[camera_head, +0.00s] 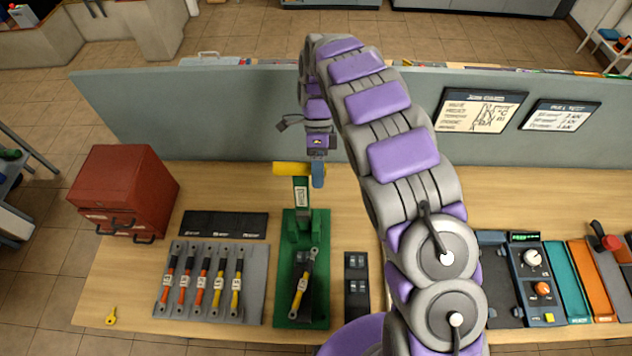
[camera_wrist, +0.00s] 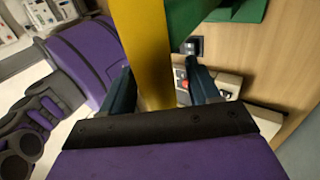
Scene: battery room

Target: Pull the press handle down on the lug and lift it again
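The green press (camera_head: 290,310) stands on the bench, with its upright column and a yellow handle (camera_head: 288,169) at the top. A black cable with a yellow sleeve (camera_head: 300,288) lies on the press base; its upper lug end (camera_head: 312,253) is at the foot of the column. My gripper (camera_head: 318,176) is at the right end of the handle. In the wrist view, the yellow handle (camera_wrist: 146,60) passes between the two dark blue fingers (camera_wrist: 162,85). The fingers are apart, with a gap beside the handle on the right. Contact on the left side is unclear.
A grey tray (camera_head: 257,290) with several cables lies left of the press, behind it a black strip (camera_head: 224,225). A red cabinet (camera_head: 122,190) stands far left. A black switch block (camera_head: 356,285) is right of the press. A grey partition (camera_head: 220,115) stands behind.

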